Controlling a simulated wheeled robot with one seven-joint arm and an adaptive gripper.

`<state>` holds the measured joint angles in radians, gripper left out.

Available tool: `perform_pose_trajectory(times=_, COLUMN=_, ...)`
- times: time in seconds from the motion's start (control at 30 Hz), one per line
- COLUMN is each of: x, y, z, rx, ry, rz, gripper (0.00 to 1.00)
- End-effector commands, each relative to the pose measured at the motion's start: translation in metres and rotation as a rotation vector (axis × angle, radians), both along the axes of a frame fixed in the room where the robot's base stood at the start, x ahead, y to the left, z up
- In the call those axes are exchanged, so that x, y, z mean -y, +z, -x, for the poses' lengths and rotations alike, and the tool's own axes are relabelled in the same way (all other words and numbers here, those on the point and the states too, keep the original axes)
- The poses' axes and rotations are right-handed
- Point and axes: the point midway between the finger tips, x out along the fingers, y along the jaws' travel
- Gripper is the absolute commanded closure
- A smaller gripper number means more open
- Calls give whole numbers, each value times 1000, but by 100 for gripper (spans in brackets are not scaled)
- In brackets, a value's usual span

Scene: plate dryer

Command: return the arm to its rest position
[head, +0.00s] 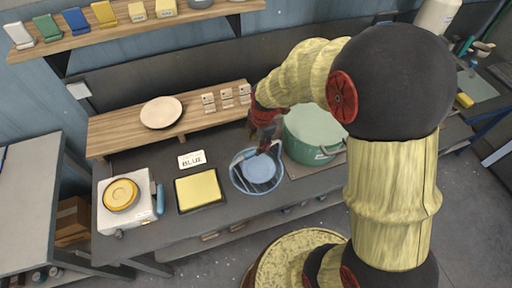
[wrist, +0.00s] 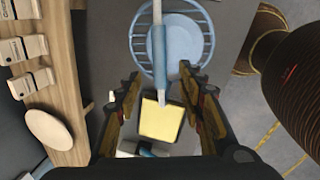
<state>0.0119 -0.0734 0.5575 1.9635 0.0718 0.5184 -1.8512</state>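My gripper (head: 264,146) hangs at the end of my arm above the round wire rack (head: 237,183). In the wrist view my gripper (wrist: 160,88) has its two fingers wide apart, with nothing seen clasped between them. A light blue plate (head: 258,171) lies in the rack; it also shows in the wrist view (wrist: 180,45). A pale rod with a blue grip (wrist: 158,55) crosses over the rack in the wrist view; its support cannot be told. My arm is bent, reaching from the right over the counter.
A green pot (head: 315,130) stands close right of my gripper. A wooden riser (head: 125,132) holds a cream plate (head: 161,112) and small labelled blocks. A yellow pad (head: 198,188) and a white device with a yellow disc (head: 122,195) stand left. A wall shelf (head: 150,25) runs above.

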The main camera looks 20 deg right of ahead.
Motion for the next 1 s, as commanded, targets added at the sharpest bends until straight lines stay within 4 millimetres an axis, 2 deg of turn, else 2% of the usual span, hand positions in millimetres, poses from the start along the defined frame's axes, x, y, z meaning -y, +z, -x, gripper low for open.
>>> perform_pose_trajectory(times=0.1, x=1, y=14, z=2, rx=2, ry=0, rz=1, gripper=61)
perform_pose_trajectory(times=0.2, x=1, y=20, z=3, rx=1, ry=0, rz=1, gripper=61)
perform_pose_trajectory(times=0.57, x=1, y=21, z=4, rx=-3, ry=-48, rz=-8, gripper=61)
perform_pose_trajectory(times=0.7, x=1, y=19, z=12, rx=-35, ry=-249, rz=-42, gripper=61)
perform_pose_trajectory(times=0.83, x=1, y=13, z=39, rx=-111, ry=-539, rz=-70, gripper=61)
perform_pose_trajectory(times=1.0, x=1, y=33, z=74, rx=-143, ry=-931, rz=-104, gripper=61)
